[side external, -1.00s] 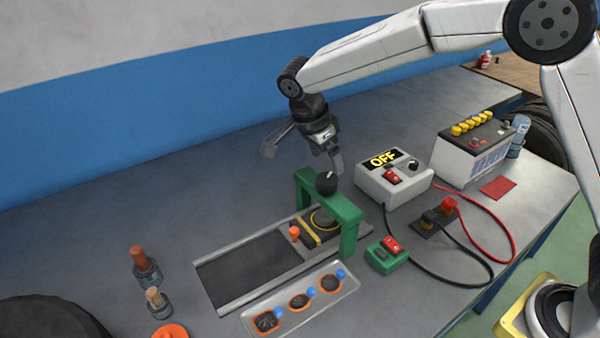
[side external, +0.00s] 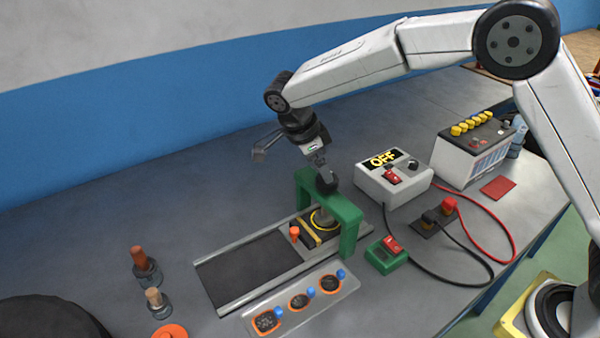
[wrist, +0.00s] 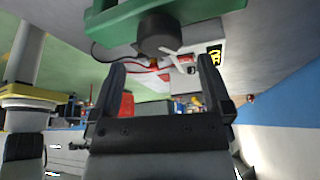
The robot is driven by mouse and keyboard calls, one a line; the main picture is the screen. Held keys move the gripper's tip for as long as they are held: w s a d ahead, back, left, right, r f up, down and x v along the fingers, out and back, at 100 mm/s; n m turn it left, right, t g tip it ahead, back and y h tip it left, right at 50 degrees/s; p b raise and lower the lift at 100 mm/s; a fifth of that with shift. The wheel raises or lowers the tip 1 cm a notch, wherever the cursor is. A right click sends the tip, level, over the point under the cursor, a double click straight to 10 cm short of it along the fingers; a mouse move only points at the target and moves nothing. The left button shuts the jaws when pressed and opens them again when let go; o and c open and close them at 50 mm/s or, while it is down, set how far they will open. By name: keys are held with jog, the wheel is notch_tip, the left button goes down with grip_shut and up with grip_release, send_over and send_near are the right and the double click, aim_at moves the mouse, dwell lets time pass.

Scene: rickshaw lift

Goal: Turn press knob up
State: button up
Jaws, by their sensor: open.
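The press is a green arch frame (side external: 347,213) over a dark sliding bed, with a black round knob (side external: 327,185) on its top. My gripper (side external: 320,168) points down over the knob, and its near finger overlaps the knob in the side view. In the wrist view, the knob (wrist: 158,32) with a white pointer lies just beyond my fingertips (wrist: 162,64), between their lines. The two fingers are apart and I see nothing held. Whether a finger touches the knob cannot be told.
A control box reading OFF (side external: 393,178) stands right of the press, near a battery (side external: 471,158) and red and black cables. A green switch box (side external: 386,255) and a tray of parts (side external: 300,300) sit in front. Clear tabletop lies behind left.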

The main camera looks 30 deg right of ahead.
aim_at(320, 184)
jog(key=shift+x, duration=2.35)
jog(key=c, duration=1.1)
jog(key=shift+c, duration=0.2)
jog(key=shift+n, duration=0.3)
